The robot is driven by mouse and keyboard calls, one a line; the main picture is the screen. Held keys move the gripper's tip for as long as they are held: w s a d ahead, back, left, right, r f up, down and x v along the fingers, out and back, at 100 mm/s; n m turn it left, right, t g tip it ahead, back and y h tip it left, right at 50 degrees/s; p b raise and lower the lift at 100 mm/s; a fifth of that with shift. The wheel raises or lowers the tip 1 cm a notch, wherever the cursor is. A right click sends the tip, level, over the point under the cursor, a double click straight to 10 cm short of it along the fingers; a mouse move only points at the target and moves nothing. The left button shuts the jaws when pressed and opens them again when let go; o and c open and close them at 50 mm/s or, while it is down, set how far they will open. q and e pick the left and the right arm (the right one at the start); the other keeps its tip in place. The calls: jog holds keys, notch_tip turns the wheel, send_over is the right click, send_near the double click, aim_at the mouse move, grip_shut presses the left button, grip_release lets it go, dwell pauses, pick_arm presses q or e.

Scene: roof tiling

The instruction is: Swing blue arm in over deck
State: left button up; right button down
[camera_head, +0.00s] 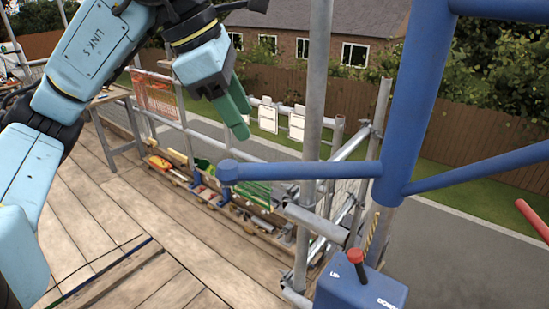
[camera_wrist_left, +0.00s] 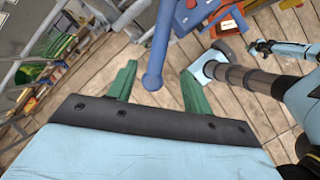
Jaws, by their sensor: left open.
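The blue arm (camera_head: 300,170) reaches level to the left from a thick blue post (camera_head: 412,110), in front of a grey scaffold pole, and ends in a round knob (camera_head: 228,172). My left gripper (camera_head: 241,120) points down just above the knob, its green fingers apart and empty. In the left wrist view, the blue bar (camera_wrist_left: 160,45) runs down between the two open fingers, and its rounded end shows between them. The wooden deck (camera_head: 130,220) lies at the lower left.
A blue control box (camera_head: 350,294) with a red-topped lever, marked UP and DOWN, stands at the lower right. Scaffold rails and a pole (camera_head: 316,90) edge the deck. Several tools and bins (camera_head: 215,190) line the rail. The near deck planks are mostly clear.

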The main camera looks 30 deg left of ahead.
aim_at(270, 165)
pick_arm(q)
jog(key=p+x, duration=0.1)
jog(key=x, duration=1)
jog(key=shift+w+d+f, duration=0.15)
jog(key=shift+w+f, duration=0.05)
jog(key=shift+f, duration=0.05)
jog(key=shift+c, duration=0.2)
grip_shut()
